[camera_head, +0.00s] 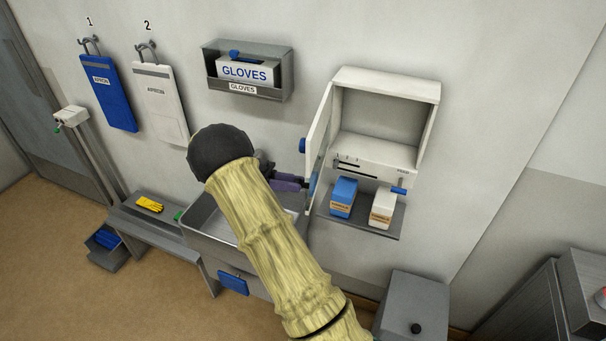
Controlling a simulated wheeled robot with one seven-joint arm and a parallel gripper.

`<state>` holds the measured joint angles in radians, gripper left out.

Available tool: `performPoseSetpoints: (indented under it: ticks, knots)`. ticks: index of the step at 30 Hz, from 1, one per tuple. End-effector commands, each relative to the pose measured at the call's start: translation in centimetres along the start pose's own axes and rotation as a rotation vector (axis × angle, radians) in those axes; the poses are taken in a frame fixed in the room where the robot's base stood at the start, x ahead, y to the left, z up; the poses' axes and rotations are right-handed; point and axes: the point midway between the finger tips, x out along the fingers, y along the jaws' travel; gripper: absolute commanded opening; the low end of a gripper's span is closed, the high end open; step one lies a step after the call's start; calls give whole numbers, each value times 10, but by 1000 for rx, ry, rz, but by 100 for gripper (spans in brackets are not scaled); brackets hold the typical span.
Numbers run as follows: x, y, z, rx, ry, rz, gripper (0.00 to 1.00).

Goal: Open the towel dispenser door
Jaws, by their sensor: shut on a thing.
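The towel dispenser (385,125) is a white box on the wall with an open front. Its white door (319,130) stands swung out at the box's left side, seen nearly edge-on, with a blue knob (302,146) on its outer face. My gripper (303,184) is at the door's lower part, left of the box. It is shut on the door, but my arm hides much of it and I cannot tell which part it grips. A blue towel pack (343,196) and a white one (382,207) stand on the shelf below.
A grey shelf (392,231) juts out under the dispenser. A glove box holder (246,85) and two aprons hang to the left. A sink (206,222) and bench lie below, partly behind my arm. A grey bin (415,300) stands at lower right.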

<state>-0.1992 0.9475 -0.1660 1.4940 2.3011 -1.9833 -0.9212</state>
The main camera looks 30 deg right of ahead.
Motion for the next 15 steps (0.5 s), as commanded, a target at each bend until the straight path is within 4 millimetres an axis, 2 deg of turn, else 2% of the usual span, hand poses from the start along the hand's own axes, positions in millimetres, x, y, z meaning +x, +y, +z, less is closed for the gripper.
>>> performPoseSetpoints:
  ticks: [15]
  knots:
    - [-6,8,1,6,-10,34,0]
